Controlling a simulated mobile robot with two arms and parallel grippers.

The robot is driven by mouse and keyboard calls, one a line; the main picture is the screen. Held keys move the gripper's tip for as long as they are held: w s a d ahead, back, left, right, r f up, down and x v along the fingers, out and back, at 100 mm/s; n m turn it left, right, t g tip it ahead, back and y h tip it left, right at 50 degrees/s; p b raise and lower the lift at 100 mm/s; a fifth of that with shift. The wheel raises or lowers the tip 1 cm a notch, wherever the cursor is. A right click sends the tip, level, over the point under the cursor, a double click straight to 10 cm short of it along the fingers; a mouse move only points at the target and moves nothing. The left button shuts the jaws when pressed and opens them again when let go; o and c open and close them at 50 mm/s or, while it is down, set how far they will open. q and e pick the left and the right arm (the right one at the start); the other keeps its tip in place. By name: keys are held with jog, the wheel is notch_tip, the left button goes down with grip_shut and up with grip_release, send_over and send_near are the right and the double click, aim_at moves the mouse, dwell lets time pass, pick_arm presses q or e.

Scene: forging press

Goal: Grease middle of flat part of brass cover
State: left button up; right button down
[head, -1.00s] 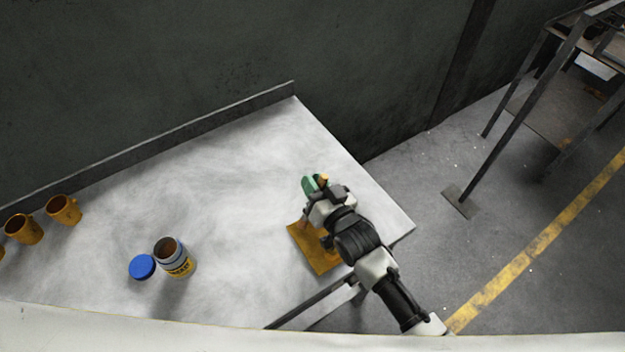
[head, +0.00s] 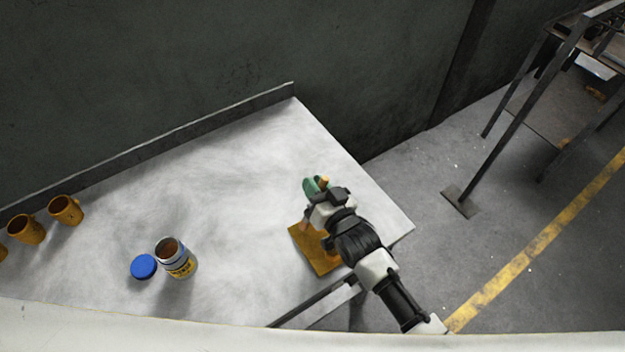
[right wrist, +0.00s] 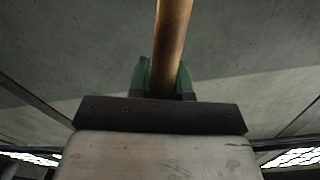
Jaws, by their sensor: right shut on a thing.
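The brass cover (head: 314,258) is a flat, orange-brown plate on the table near its front right side. My right arm and gripper hide part of it. My right gripper (head: 314,187), with green fingers, is over the far edge of the cover and shut on a brown, rod-like handle (head: 324,182). In the right wrist view the handle (right wrist: 172,42) rises between the green fingers (right wrist: 163,82). A small brownish end shows below the gripper by the cover's far left edge; I cannot tell if it touches the cover. My left gripper is not in view.
An open grease can (head: 178,262) stands on the table (head: 220,180) at the left, beside a blue lid (head: 143,266). Brass cups (head: 66,211) stand at the far left. The table's middle is clear. A metal rack (head: 520,110) stands on the floor at right.

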jog(key=shift+f, duration=0.3)
jog(key=shift+w, duration=0.15)
jog(key=shift+r, duration=0.15)
jog(key=r+p, duration=0.3)
jog(key=shift+w+a, duration=0.15)
jog(key=shift+w, duration=0.05)
